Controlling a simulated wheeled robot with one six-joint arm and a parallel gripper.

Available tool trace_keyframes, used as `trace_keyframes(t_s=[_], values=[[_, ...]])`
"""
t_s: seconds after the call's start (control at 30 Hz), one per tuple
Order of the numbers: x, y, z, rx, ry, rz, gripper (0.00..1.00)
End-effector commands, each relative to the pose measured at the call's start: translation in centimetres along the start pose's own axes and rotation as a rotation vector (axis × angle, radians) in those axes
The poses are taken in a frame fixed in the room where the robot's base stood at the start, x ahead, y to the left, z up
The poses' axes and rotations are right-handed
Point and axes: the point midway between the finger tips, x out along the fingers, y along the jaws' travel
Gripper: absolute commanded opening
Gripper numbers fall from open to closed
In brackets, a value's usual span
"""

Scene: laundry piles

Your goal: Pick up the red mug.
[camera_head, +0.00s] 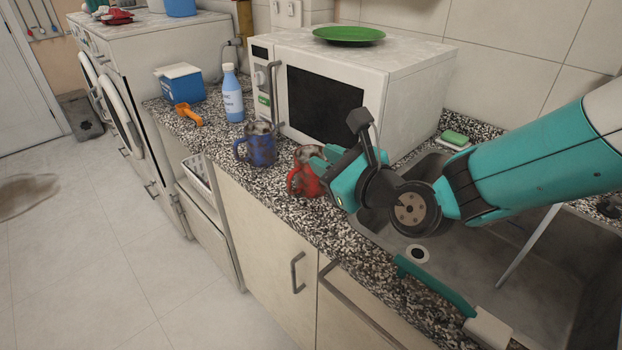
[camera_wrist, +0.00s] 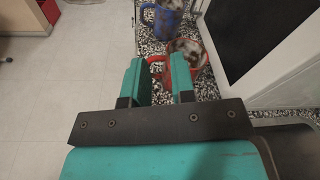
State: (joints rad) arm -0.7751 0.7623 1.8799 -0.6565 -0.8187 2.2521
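The red mug (camera_head: 304,181) stands upright on the speckled counter, in front of the microwave. My gripper (camera_head: 322,163) is right beside it and hides its right side in the head view. In the wrist view, my gripper (camera_wrist: 157,60) is open, with a gap between its two teal fingers. The red mug (camera_wrist: 192,47) shows just beyond the fingertips, mostly behind the right finger. Its handle side lies in line with the gap. I cannot tell whether a finger touches the mug.
A blue mug (camera_head: 262,150) stands close left of the red one. The microwave (camera_head: 400,90) stands behind, with a green plate (camera_head: 349,35) on top. A bottle (camera_head: 232,96), orange scoop (camera_head: 189,115) and blue box (camera_head: 180,86) are farther left. The sink (camera_head: 540,290) is at right.

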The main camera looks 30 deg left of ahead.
Motion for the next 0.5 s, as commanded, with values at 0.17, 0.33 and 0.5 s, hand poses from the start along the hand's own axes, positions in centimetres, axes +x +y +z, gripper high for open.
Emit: trace_keyframes(t_s=[0.17, 0.33, 0.5], values=[[2.5, 2.1, -1.7, 0.265, -0.098, -0.044, 0.24], [3.0, 3.0, -3.7, 0.327, -0.118, -0.053, 0.24], [3.5, 4.1, -7.3, 0.327, -0.116, -0.054, 0.24]])
